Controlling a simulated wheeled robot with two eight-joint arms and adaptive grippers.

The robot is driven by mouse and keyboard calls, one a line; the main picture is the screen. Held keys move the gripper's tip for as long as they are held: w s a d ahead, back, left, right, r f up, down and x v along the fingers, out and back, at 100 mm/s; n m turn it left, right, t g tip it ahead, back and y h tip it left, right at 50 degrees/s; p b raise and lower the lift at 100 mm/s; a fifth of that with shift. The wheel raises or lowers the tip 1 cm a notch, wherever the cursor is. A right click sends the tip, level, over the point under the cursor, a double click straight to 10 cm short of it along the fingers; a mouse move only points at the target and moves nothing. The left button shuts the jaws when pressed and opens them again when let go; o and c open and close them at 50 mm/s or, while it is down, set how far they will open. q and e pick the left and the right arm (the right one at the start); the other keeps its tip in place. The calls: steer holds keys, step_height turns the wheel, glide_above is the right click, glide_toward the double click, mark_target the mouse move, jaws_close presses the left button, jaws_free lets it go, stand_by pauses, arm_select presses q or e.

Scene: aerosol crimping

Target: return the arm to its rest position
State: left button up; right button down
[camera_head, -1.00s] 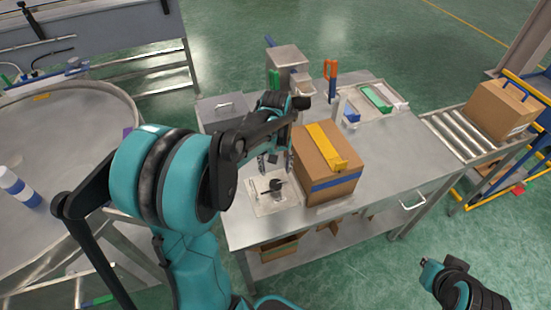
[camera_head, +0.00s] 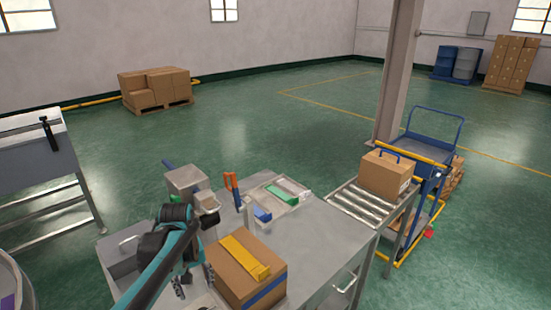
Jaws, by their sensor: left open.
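My left arm comes in from the bottom left of the head view. Its black and teal wrist is above the left side of the metal workbench (camera_head: 320,237). My left gripper (camera_head: 183,282) points down, with its fingers apart and nothing seen between them. It is just left of a cardboard box (camera_head: 232,279) that has a yellow piece (camera_head: 244,256) on top and a blue band on its side. I cannot tell whether the fingers touch anything. My right gripper is out of view.
A roller conveyor (camera_head: 357,204) at the right bears another carton (camera_head: 386,174). Beyond is open green floor, with a column (camera_head: 397,70).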

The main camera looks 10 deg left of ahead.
arm_select(q)
steer(key=s+d+r+m+t, duration=0.2)
steer(key=s+d+m+t, duration=0.4)
steer(key=s+d, duration=0.4)
steer(key=shift+s+d+m+t, duration=0.3)
steer(key=shift+s+m+t, duration=0.1)
steer(key=shift+s+m, duration=0.35)
